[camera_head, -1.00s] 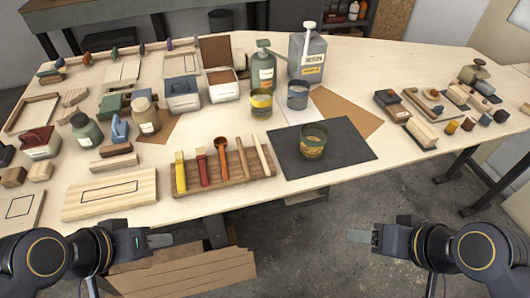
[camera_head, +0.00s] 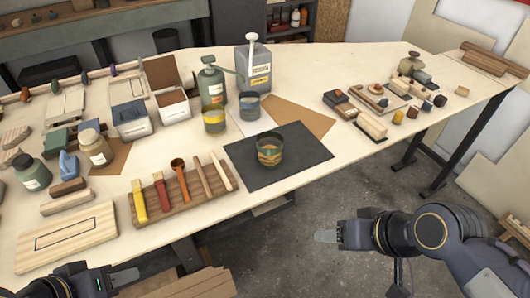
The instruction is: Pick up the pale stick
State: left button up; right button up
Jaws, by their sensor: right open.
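The pale stick (camera_head: 221,171) rests in the right-hand end of a wooden rack (camera_head: 152,217) near the front edge of the table. It leans there beside a browner wooden stick (camera_head: 202,178), apart from both grippers. My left gripper (camera_head: 126,276) is at the lower left, in front of and below the rack; its finger gap cannot be made out. My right gripper (camera_head: 325,237) is open and empty, in front of the table edge, to the right of the stick and lower in the picture.
A red-brown ladle (camera_head: 183,175), a red brush (camera_head: 161,191) and a yellow brush (camera_head: 139,201) share the rack. A dark mat (camera_head: 300,160) with a glass jar (camera_head: 269,149) lies to the right. A plywood board (camera_head: 70,238) lies to the left.

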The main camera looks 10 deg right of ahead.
aim_at(225, 180)
jog(key=i+l, duration=0.1)
jog(key=l, duration=0.55)
jog(key=i+l, duration=0.1)
jog(key=l, duration=0.6)
